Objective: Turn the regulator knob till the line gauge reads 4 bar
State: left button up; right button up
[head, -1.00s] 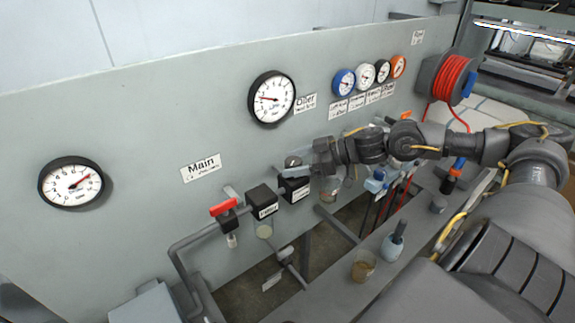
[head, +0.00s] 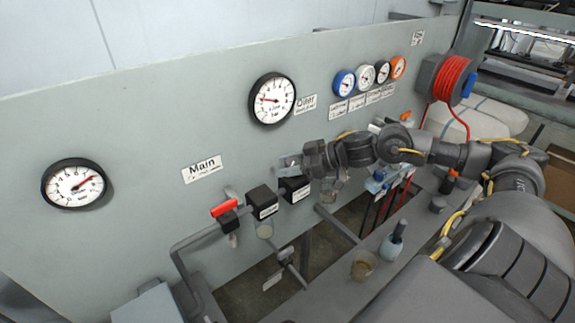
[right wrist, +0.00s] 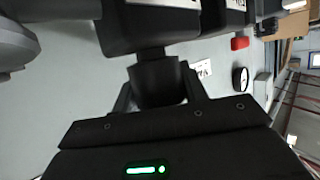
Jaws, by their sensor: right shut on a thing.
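My right gripper (head: 296,163) is shut on the regulator knob, on top of the right black box (head: 297,190) on the panel; the gripper mostly hides the knob in the head view. In the right wrist view the dark knob (right wrist: 158,82) sits between my fingers. A large gauge (head: 272,99) above the gripper has its needle pointing left. Another large gauge (head: 73,184) at the far left has its needle pointing to the upper right. Its figures are too small to read surely, and I cannot tell which is the line gauge. My left gripper is out of view.
A red-handled valve (head: 224,208) and a second black box (head: 262,202) stand left of the gripper. Small coloured gauges (head: 344,83) and a red hose reel (head: 453,80) are to the right.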

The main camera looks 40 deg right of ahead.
jog(key=shift+c, duration=0.4)
jog(key=shift+r+m+t+h+p, duration=0.1)
jog(key=shift+m+t+h+p, duration=0.3)
jog(key=shift+p, duration=0.35)
jog(key=m+h+p, duration=0.1)
jog(key=p, duration=0.1)
jog(key=m+t+h+p, duration=0.1)
jog(key=m+h+p, duration=0.1)
jog(key=m+t+h+p, duration=0.1)
jog(key=shift+w+d+r+m+h+p, duration=0.1)
jog(key=shift+d+m+h+p, duration=0.15)
jog(key=shift+m+h+p, duration=0.15)
jog(key=shift+d+m+h+p, duration=0.15)
jog(key=shift+m+h+p, duration=0.2)
jog(key=shift+m+h, duration=0.4)
jog(key=shift+d+f+m+t+h, duration=0.1)
jog(key=shift+f+m+t+h, duration=0.05)
jog(key=shift+m+h, duration=0.35)
jog(key=shift+d+f+m+t+h, duration=0.15)
jog(key=shift+m+h, duration=0.1)
jog(key=shift+h, duration=0.3)
jog(key=shift+r+h, duration=0.1)
jog(key=shift+h, duration=0.2)
jog(key=o, duration=1)
jog(key=shift+w, duration=0.1)
